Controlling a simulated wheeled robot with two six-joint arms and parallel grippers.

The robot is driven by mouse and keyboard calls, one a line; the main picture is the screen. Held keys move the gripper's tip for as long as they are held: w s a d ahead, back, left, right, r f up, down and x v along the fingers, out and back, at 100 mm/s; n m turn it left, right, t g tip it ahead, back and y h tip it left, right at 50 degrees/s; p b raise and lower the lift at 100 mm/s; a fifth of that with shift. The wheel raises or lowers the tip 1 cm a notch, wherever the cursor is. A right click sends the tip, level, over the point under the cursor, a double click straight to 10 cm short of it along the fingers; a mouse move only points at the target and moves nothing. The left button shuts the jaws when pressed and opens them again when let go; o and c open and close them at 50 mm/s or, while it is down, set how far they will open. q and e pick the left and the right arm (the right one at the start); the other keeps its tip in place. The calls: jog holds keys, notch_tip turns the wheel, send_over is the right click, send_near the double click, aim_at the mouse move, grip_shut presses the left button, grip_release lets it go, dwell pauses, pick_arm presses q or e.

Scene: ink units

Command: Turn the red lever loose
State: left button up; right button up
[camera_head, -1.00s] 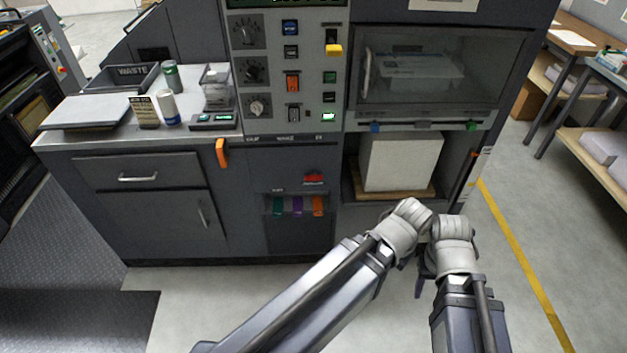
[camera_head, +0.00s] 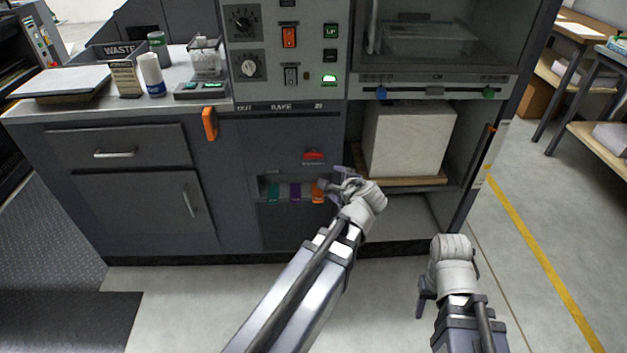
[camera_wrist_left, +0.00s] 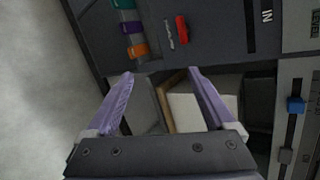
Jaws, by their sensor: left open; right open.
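A red lever (camera_head: 314,156) sits on the dark front panel of the machine, above a recess with coloured tabs. It also shows in the left wrist view (camera_wrist_left: 182,30), with a small label beside it. My left gripper (camera_head: 335,187) is open and empty, just below and to the right of the lever, apart from it. In the left wrist view its two purple fingers (camera_wrist_left: 160,72) are spread, with the lever beyond their tips. My right gripper (camera_head: 422,297) is low at the lower right, away from the machine; its fingers are mostly hidden behind its wrist.
Green (camera_head: 273,192), purple (camera_head: 295,192) and orange (camera_head: 318,193) tabs sit in a recess under the lever. An orange handle (camera_head: 210,123) sticks out at the counter's edge. A white block (camera_head: 407,140) stands on a board in an open bay to the right. The floor in front is clear.

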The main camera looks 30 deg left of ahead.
pick_arm(q)
jog(key=shift+o, duration=0.7)
jog(key=w+a+f+m+t+y+b, duration=0.1)
jog(key=w+a+f+m+t+b, duration=0.2)
jog(key=a+m+b, duration=0.3)
jog(key=shift+w+a+f+y+b, duration=0.4)
jog(key=shift+w+f+b, duration=0.15)
jog(key=shift+w+b, duration=0.45)
jog(key=m+t+b, duration=0.4)
jog(key=m+b, duration=0.5)
jog(key=m, duration=0.2)
send_near(313, 157)
jog(key=shift+w+a+h, duration=0.25)
jog(key=shift+a+h, duration=0.05)
jog(key=shift+h, duration=0.1)
pick_arm(e)
notch_tip(313, 157, down, 20)
jog(key=shift+r, duration=0.25)
pick_arm(q)
jog(key=shift+w+r, duration=0.1)
jog(key=x, duration=0.7)
jog(key=shift+w+a+r, duration=0.1)
jog(key=shift+w+a, duration=0.15)
jog(key=shift+w, duration=0.05)
jog(key=c, duration=1.1)
